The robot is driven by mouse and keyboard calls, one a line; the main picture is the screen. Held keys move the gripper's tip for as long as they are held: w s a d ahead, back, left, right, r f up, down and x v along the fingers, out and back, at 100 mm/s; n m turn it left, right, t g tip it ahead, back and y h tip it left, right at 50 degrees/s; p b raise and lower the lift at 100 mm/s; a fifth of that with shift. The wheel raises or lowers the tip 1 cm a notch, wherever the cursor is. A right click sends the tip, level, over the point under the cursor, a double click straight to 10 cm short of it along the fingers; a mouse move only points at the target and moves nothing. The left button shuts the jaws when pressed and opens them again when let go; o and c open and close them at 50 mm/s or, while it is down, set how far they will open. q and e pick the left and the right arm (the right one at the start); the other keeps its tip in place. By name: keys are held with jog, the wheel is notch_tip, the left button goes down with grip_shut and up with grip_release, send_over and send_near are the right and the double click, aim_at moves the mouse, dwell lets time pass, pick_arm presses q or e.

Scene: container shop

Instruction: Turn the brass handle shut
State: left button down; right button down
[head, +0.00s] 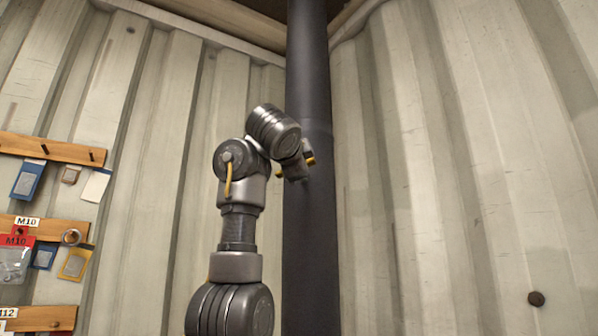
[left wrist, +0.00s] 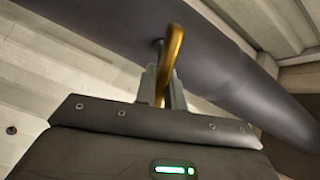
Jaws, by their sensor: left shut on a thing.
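The brass handle (left wrist: 173,60) is a bent golden bar in front of the dark pipe in the left wrist view. In the head view only small bits of the handle (head: 310,161) show beside my gripper. My left gripper (head: 297,168) is at the pipe, with the rest of the handle hidden behind its fingers. In the left wrist view the fingers of my left gripper (left wrist: 162,88) are shut on the handle, one on each side of it. My right gripper is not in view.
The thick dark pipe (head: 310,250) runs from top to bottom in the corner of corrugated walls (head: 450,180). Wooden racks (head: 50,148) with hanging packets are on the left wall.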

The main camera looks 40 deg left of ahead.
pick_arm(q)
jog(key=shift+f+m+b, duration=0.2)
jog(key=shift+m+b, duration=0.15)
jog(key=shift+m, duration=1.35)
jog(key=c, duration=1.5)
grip_release()
jog(key=shift+d, duration=0.1)
jog(key=shift+s+d+b, duration=0.1)
jog(key=shift+s+b, duration=0.1)
jog(key=shift+b, duration=0.15)
jog(key=b+v, duration=0.5)
jog(key=v, duration=0.5)
jog(key=shift+s, duration=0.15)
